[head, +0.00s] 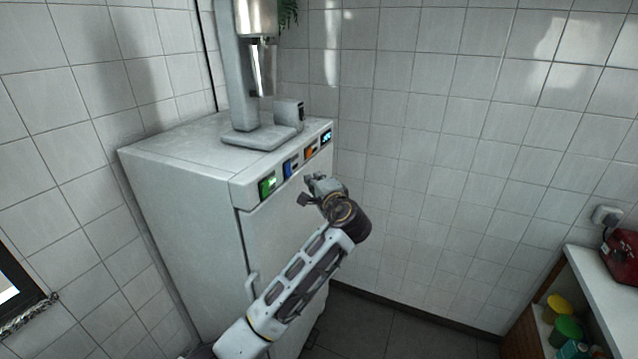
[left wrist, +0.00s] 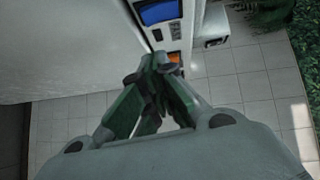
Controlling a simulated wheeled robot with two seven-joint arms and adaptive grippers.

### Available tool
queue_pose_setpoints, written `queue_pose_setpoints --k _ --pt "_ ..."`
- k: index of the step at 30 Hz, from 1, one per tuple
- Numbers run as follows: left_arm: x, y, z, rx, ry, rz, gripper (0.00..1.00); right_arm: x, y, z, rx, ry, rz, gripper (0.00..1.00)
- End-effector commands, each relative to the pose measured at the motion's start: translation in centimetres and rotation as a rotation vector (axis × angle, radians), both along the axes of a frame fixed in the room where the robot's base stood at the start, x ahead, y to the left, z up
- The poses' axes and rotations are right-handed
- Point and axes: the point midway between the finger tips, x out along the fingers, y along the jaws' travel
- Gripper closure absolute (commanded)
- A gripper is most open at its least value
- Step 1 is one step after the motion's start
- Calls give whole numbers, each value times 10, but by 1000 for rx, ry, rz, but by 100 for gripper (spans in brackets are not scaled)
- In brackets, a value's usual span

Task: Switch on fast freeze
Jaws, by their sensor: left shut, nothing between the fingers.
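The white freezer cabinet (head: 190,190) stands against the tiled wall. A row of controls runs along its upper front edge: a green switch (head: 267,186), a blue switch (head: 290,167), an orange switch (head: 310,152) and a small lit display (head: 326,137). My left gripper (head: 309,188) is shut and empty, just in front of the panel near the blue and orange switches. In the left wrist view, the closed fingertips (left wrist: 160,62) are beside the orange switch (left wrist: 175,58), below the blue switch (left wrist: 158,12). Contact cannot be told. My right gripper is not in view.
A mixer-like machine (head: 262,136) stands on the cabinet top. A door handle (head: 251,286) sticks out on the cabinet front. At the right, a counter (head: 600,275) holds a red appliance (head: 622,255), with colored tubs (head: 565,331) on a shelf below.

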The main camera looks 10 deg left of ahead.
Motion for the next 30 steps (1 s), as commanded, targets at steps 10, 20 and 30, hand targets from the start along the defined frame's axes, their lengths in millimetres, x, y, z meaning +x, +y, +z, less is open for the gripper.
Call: queue_pose_setpoints --k 10,20,30 --pt "19 31 -3 1 1 2 100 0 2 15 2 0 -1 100" --pt "23 47 -6 0 0 1 100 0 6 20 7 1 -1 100" --pt "23 47 -7 0 0 1 100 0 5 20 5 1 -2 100"
